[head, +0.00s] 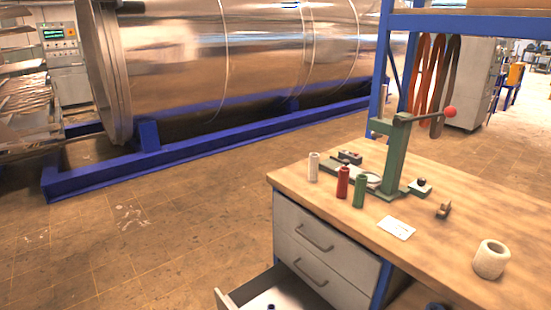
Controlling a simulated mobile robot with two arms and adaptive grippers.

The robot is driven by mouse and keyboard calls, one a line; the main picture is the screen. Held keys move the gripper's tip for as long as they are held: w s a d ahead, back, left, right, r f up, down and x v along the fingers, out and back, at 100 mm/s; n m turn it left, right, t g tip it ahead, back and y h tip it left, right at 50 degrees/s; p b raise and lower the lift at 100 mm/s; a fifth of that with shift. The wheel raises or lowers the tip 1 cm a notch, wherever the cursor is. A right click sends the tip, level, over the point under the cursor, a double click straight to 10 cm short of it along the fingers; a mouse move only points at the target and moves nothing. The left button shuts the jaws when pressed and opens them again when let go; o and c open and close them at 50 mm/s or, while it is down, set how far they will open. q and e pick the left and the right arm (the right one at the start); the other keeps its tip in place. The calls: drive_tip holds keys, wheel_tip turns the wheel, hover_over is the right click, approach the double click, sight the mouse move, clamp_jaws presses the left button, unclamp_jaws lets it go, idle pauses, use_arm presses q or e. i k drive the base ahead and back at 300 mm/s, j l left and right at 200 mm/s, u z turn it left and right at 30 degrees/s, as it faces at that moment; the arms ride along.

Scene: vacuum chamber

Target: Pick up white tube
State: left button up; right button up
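A small white tube (314,167) stands upright on the wooden workbench (460,240), near its far left corner. A red tube (343,182) and a green tube (360,190) stand upright just to its right and nearer. Neither of my grippers shows in the head view, and nothing is seen touching the white tube.
A green press (394,160) with a red-knobbed lever stands behind the tubes. A white roll (490,259) and a white card (396,228) lie on the bench. An open drawer (235,300) juts out below. The floor (150,235) to the left is clear; a large metal chamber (240,60) stands behind.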

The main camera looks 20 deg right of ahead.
sight(313, 168)
drive_tip(key=i+j, duration=0.2)
drive_tip(key=i+j+z, duration=0.7)
drive_tip(key=i+j, duration=0.15)
drive_tip(key=j, duration=0.2)
